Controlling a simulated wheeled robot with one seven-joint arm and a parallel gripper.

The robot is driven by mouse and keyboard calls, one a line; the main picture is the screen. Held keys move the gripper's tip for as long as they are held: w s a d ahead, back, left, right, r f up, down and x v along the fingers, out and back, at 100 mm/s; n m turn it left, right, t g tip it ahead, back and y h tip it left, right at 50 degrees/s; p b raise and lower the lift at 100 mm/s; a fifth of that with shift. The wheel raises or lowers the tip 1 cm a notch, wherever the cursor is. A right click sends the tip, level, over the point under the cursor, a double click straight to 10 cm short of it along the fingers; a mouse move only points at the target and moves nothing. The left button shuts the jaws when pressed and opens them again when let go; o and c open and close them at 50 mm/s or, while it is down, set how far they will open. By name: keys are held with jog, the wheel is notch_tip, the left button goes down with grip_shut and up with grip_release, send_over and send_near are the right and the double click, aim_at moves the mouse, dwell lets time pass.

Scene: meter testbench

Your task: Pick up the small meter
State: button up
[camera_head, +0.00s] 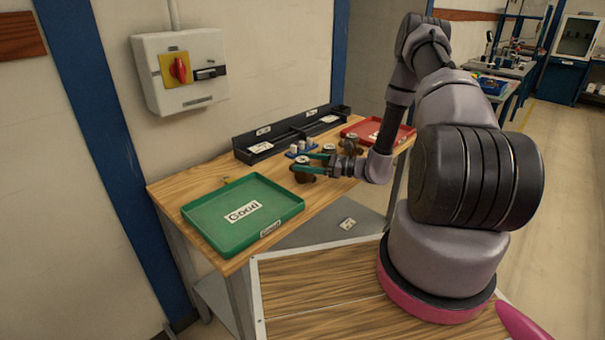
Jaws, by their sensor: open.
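Several small meters with brown bodies and pale round tops stand on the wooden bench. The nearest meter (304,178) is at my gripper (308,162), whose green fingers are apart, one on the near side and one on the far side of its top. The fingers partly cover this meter, and I cannot tell whether they touch it. Another meter (329,149) stands just behind the fingers, and a further one (350,145) is farther back, near my wrist. I cannot tell from size which one is the small meter.
A green tray (201,213) labelled "Good" lies at the bench's near end, empty but for its label. A red tray (399,139) is at the far end. A black bin (257,143) runs along the wall side. A small blue holder with pale cylinders (300,148) stands behind the gripper.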

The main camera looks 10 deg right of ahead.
aim_at(294, 179)
jog(key=x, duration=0.4)
jog(key=shift+w, duration=0.3)
grip_shut()
jog(key=shift+r, duration=0.1)
